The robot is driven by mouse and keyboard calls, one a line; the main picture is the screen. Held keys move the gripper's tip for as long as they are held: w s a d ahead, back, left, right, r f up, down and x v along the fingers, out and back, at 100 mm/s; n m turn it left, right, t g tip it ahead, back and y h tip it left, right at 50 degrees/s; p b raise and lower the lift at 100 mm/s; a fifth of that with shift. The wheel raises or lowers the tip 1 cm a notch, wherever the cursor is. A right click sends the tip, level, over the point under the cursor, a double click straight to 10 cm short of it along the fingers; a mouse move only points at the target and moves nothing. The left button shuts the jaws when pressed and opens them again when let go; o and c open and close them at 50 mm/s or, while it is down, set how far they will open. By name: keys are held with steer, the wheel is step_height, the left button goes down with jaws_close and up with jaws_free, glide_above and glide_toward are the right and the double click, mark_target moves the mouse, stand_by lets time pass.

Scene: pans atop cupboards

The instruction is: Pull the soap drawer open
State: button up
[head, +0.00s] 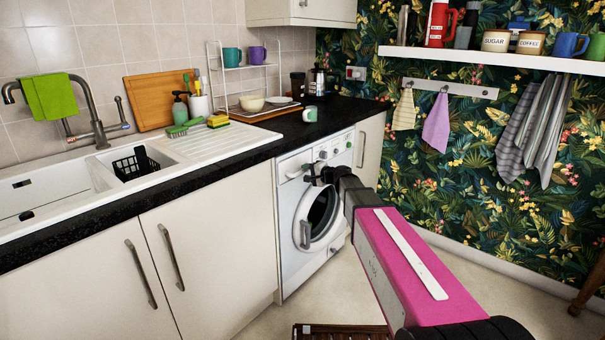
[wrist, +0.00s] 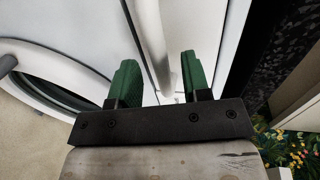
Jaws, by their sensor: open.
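The white washing machine (head: 287,225) stands under the black worktop, its round door (head: 320,215) shut. The soap drawer (head: 290,167) is at the upper left of its front and looks closed in the head view. My gripper (head: 313,175) is at the machine's upper front, beside the drawer. In the wrist view my gripper (wrist: 158,78) has its green fingers apart, with a white bar (wrist: 152,45), seemingly the drawer's handle, between them. A gap shows beside the right finger; contact with the left finger is unclear. My black wrist hides part of the machine's front.
Cream cupboards (head: 210,245) with metal handles are left of the machine. The worktop's dark edge (head: 220,168) runs above, with a sink (head: 75,190) and dishes. A dark woven item (head: 340,331) lies on the floor at the bottom. Floor before the machine is otherwise mostly clear.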

steer(key=shift+x, duration=1.45)
steer(key=shift+s, duration=0.1)
jaws_close()
steer(key=f+v, duration=0.2)
steer(key=v, duration=0.8)
steer(key=f+v, duration=0.2)
steer(key=v, duration=0.8)
steer(key=shift+s+d, duration=0.35)
steer(key=shift+d, duration=0.2)
steer(key=shift+f, duration=0.15)
jaws_free()
steer(key=shift+d, duration=0.1)
